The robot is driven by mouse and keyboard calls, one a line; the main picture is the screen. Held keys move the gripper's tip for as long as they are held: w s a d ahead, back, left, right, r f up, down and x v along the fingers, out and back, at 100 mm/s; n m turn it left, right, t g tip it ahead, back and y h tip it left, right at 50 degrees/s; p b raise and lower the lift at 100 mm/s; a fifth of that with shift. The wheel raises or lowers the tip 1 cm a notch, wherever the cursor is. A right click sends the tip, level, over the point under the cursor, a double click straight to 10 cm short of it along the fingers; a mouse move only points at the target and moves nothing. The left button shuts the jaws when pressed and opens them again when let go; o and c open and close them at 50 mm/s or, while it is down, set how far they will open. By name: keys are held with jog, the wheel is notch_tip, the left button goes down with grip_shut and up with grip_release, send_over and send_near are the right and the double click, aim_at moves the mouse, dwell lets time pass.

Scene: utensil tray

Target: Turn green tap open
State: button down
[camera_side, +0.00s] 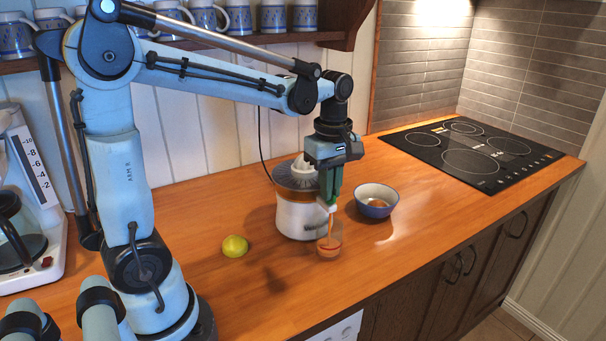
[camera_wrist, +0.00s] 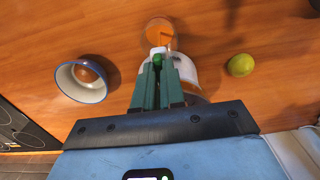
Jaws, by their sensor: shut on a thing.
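The green tap (camera_wrist: 157,60) sits at the front of the white juicer (camera_side: 293,218), just behind its white spout (camera_wrist: 157,51). My gripper (camera_side: 331,200) points down at the spout, its green fingers shut on the tap between their tips; the gripper also shows in the wrist view (camera_wrist: 158,66). In the side view the fingers hide the tap. A thin orange stream (camera_side: 329,224) runs from the spout into a clear glass (camera_side: 329,242) standing below it. The glass holds some orange juice and also shows in the wrist view (camera_wrist: 157,32).
A blue and white bowl (camera_side: 377,201) with an orange piece stands right of the juicer. A yellow-green citrus fruit (camera_side: 235,246) lies left of it. A black cooktop (camera_side: 470,150) is at the back right, a coffee maker (camera_side: 25,205) at far left. The counter's front is clear.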

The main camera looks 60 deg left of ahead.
jog(key=c, duration=1.2)
grip_release()
notch_tip(320, 180, up, 12)
jog(key=shift+r, duration=0.1)
jog(key=s+d+f+m+t, duration=0.2)
jog(key=f+m, duration=0.2)
jog(key=m, duration=0.2)
jog(key=s+d+f+m+t, duration=0.2)
jog(key=f+m, duration=0.2)
jog(key=m, duration=0.2)
jog(key=s+d+f+m+t, duration=0.2)
jog(key=f+m+t, duration=0.1)
jog(key=f+m, duration=0.1)
jog(key=shift+s+d+f+m, duration=0.15)
jog(key=shift+s+f+m, duration=0.2)
jog(key=shift+m, duration=0.55)
